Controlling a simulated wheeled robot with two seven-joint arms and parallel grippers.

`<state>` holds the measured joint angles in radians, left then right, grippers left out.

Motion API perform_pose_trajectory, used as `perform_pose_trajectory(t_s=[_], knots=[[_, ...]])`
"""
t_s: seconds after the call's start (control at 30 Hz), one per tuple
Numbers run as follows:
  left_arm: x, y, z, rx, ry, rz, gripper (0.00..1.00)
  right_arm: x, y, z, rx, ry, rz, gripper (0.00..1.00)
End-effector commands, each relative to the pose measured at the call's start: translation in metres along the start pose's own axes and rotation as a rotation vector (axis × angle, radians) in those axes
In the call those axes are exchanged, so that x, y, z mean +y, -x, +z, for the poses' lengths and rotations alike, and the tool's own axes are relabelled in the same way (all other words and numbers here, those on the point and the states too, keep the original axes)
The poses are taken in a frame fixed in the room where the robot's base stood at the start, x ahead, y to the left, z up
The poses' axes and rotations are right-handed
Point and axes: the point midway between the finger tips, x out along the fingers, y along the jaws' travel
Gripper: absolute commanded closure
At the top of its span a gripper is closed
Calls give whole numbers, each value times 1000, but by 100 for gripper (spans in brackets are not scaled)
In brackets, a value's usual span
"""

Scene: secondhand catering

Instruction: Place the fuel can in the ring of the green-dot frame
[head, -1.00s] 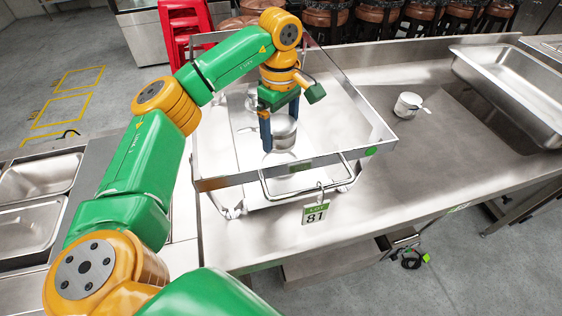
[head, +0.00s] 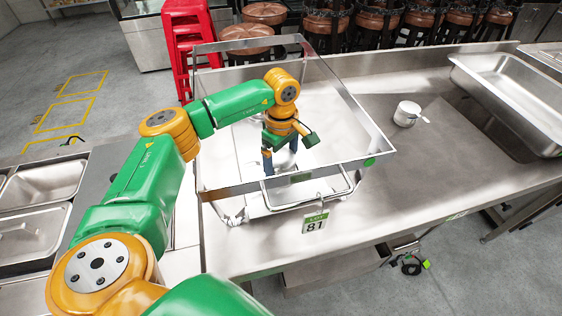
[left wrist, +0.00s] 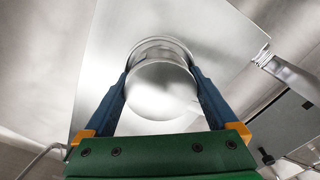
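The green-dot frame (head: 232,186) is an open metal frame on the steel counter, with a green dot (head: 369,161) at its front right corner. My left gripper (head: 280,162) reaches down inside it, near the front rail. In the left wrist view, its two blue fingers close on opposite sides of a round silver fuel can (left wrist: 160,92). A curved metal rim (left wrist: 158,42) shows just beyond the can. I cannot tell whether the can is seated in the ring; the frame and gripper hide its base in the head view. My right gripper is out of view.
A deep steel pan (head: 515,95) lies farther right. A lot 81 tag (head: 315,223) hangs at the front. Steel pans (head: 42,185) are at left.

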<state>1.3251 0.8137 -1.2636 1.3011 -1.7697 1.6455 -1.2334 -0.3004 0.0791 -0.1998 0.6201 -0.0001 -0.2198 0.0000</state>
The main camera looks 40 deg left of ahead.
Motion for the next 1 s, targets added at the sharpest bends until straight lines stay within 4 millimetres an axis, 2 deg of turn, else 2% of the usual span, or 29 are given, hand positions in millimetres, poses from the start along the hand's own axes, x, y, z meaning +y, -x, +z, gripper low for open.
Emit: perform_pose_trajectory(t_s=[0.13, 0.23, 0.47, 0.6, 0.7, 1.0], knots=[[-1, 7, 0, 1, -1, -5, 0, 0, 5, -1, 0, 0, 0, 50], [0, 18, 0, 1, -1, 1, 0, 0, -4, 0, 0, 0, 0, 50], [1, 72, 0, 0, 0, 2, 0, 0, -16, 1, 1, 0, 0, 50], [0, 105, 1, 0, -1, 1, 0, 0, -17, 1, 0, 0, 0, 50], [0, 119, 0, 1, -1, -1, 0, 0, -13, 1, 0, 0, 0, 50], [0, 124, 0, 0, -1, -2, 0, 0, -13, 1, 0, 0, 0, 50]])
